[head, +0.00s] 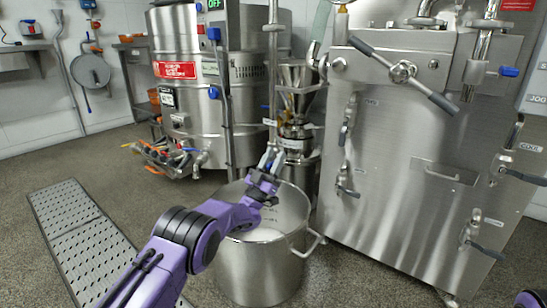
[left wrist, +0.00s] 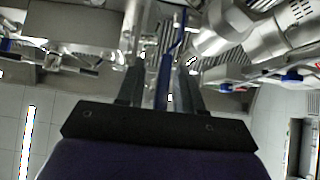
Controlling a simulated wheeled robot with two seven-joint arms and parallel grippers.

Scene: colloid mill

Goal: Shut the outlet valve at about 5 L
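My left gripper (head: 270,160) reaches over the rear rim of a large steel pot, close to the outlet of the colloid mill (head: 296,130). In the left wrist view, its two dark fingers (left wrist: 160,82) stand apart, with a slim blue lever (left wrist: 164,72) between them. The lever looks like the outlet valve's handle; the valve body is mostly hidden in the head view. I cannot tell whether a finger touches the lever. The steel pot (head: 262,272) holds pale liquid (head: 262,234) low inside. Marks show on its inner wall, but their numbers are unreadable. My right gripper is out of view.
A steel cabinet (head: 400,220) with levers stands close on the right. A large round tank (head: 182,85) with a hose rack (head: 165,155) stands behind left. A floor drain grate (head: 85,240) lies left of the pot. Open floor surrounds the grate.

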